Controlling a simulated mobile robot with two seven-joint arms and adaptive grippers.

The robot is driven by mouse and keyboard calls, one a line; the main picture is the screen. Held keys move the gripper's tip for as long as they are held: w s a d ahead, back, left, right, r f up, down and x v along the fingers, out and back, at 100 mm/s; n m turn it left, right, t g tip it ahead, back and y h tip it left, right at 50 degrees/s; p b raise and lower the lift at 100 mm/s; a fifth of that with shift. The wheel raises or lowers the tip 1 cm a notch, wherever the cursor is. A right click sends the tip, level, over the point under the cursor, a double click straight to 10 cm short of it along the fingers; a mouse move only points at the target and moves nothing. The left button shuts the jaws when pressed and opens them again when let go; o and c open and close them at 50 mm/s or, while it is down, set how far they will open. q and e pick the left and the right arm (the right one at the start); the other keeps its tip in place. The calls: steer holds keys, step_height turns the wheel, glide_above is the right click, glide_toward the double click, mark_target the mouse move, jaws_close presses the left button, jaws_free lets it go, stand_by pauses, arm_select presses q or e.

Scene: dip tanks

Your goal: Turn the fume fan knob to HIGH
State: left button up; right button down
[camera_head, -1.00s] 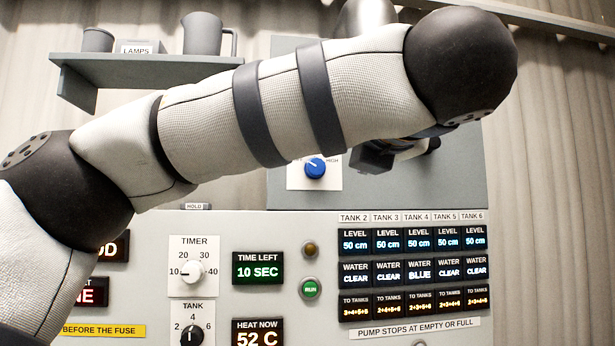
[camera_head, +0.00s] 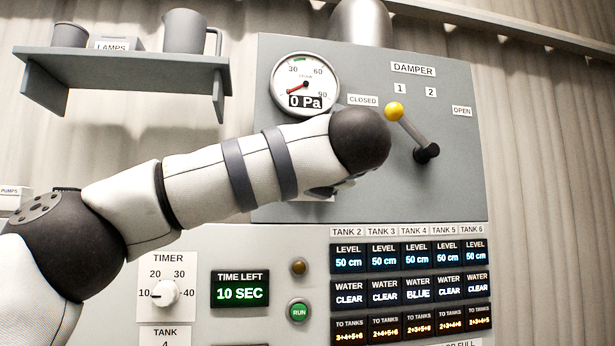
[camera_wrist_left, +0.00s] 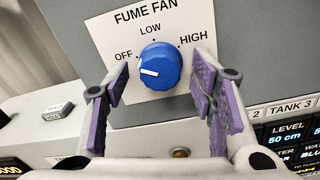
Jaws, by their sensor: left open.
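The blue fume fan knob (camera_wrist_left: 160,66) sits on a white plate (camera_wrist_left: 112,38) marked OFF, LOW and HIGH in the left wrist view. Its white pointer line is at the left of its face, on the OFF side. My left gripper (camera_wrist_left: 161,84) is open, with one purple-padded finger on each side of the knob. I see a gap between each finger and the knob; I cannot tell how deep the fingertips reach. In the head view my left arm hides the knob and most of the gripper. My right gripper is not in view.
Above my arm are a round pressure gauge (camera_head: 305,85) reading 0 Pa and a yellow-tipped damper lever (camera_head: 410,128). Below are a timer knob (camera_head: 164,292), a green RUN button (camera_head: 299,311) and tank displays (camera_head: 410,288). A shelf (camera_head: 120,75) with jugs is at upper left.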

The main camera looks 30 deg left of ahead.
arm_select(q)
steer(key=c, duration=1.1)
steer(key=shift+c, duration=0.2)
steer(key=shift+m, duration=0.4)
steer(key=m, duration=2.3)
steer(key=shift+a+r+m+t+h, duration=0.2)
steer(key=shift+m+t+h, duration=0.1)
steer(key=shift+t+h, duration=0.1)
steer(key=o, duration=1.1)
steer(key=shift+o, duration=0.2)
steer(key=shift+d, duration=0.1)
